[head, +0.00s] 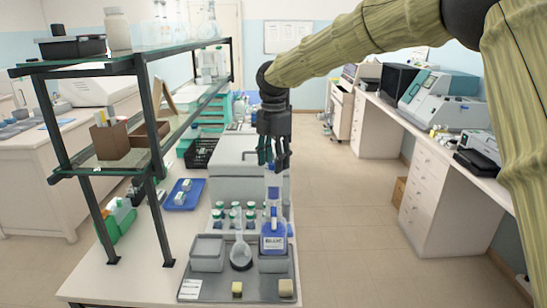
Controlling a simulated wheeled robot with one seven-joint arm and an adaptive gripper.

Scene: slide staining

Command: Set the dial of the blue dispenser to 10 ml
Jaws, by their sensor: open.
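The blue dispenser (273,239) is a clear bottle with blue liquid and a white label. It stands upright at the right side of the dark tray on the bench. Its pale upper part rises toward my gripper. My gripper (273,160) is open and points down just above the dispenser's top. The fingers overlap the top in the head view, so I cannot tell whether they touch it. The dial and its setting cannot be made out; they are hidden or too small.
Several green-capped bottles (235,217) stand behind. A glass shelf on a dark frame (147,130) rises at left. The floor aisle at right is clear.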

